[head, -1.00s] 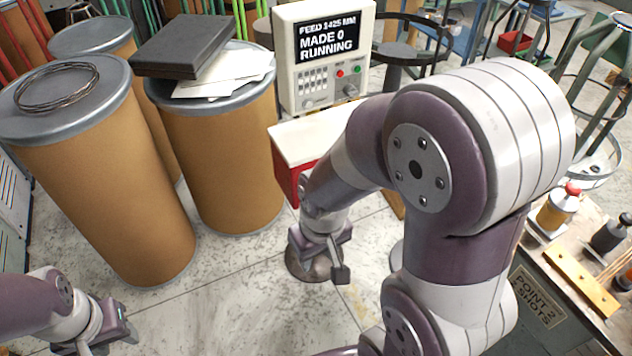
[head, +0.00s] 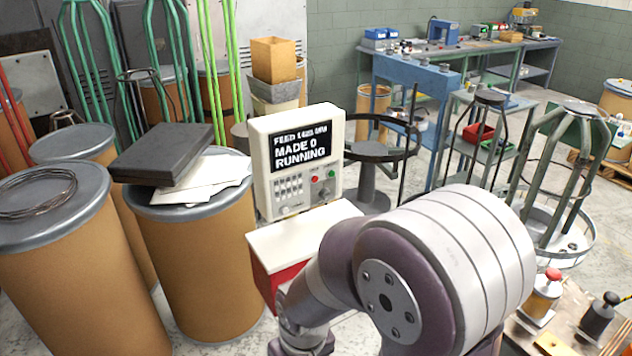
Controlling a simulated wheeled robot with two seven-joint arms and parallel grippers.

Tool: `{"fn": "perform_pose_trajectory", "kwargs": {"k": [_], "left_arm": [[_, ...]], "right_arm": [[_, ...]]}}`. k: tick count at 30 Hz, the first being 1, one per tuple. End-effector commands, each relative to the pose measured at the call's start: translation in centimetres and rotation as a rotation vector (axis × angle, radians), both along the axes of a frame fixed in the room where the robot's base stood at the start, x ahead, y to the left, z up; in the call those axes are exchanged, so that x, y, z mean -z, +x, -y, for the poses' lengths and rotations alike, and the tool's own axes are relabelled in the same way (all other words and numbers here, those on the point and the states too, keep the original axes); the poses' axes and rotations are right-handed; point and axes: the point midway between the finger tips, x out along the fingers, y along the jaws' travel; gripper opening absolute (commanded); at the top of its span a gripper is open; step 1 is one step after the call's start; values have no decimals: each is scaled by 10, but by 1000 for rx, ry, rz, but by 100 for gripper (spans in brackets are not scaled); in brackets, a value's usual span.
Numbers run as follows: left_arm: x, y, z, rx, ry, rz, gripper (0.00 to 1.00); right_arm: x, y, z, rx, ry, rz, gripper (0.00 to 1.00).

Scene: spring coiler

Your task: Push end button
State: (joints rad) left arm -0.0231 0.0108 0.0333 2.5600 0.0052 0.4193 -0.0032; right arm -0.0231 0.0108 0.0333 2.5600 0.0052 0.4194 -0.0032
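A white control box (head: 297,160) stands upright near the middle of the head view. Its dark screen (head: 299,147) reads "MADE 0" and "RUNNING" under a blurred feed line. Below the screen are a red button (head: 314,180), a green button (head: 332,172), two grey knobs and a block of small keys. I cannot read any button label. My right arm reaches in from the lower right, in front of the red and white cabinet below the box. Its wrist shows at the bottom edge, below and apart from the buttons; its fingers are cut off. My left gripper is out of frame.
Brown drums (head: 210,255) stand to the left; one bears a black case (head: 163,153) and papers, another a wire coil (head: 38,192). A red-topped button (head: 553,275) stands on a bench at lower right. Stands and workbenches fill the back.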

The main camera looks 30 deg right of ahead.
Motion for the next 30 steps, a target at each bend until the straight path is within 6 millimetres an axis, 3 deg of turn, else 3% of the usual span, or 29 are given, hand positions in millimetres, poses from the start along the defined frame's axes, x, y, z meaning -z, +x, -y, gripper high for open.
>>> {"fn": "perform_pose_trajectory", "kwargs": {"k": [6,8,10,11,30], "left_arm": [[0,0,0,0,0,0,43],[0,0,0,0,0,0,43],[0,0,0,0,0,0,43],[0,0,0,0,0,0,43],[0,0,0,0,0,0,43]], "right_arm": [[0,0,0,0,0,0,43],[0,0,0,0,0,0,26],[0,0,0,0,0,0,4],[0,0,0,0,0,0,0],[0,0,0,0,0,0,0]]}}
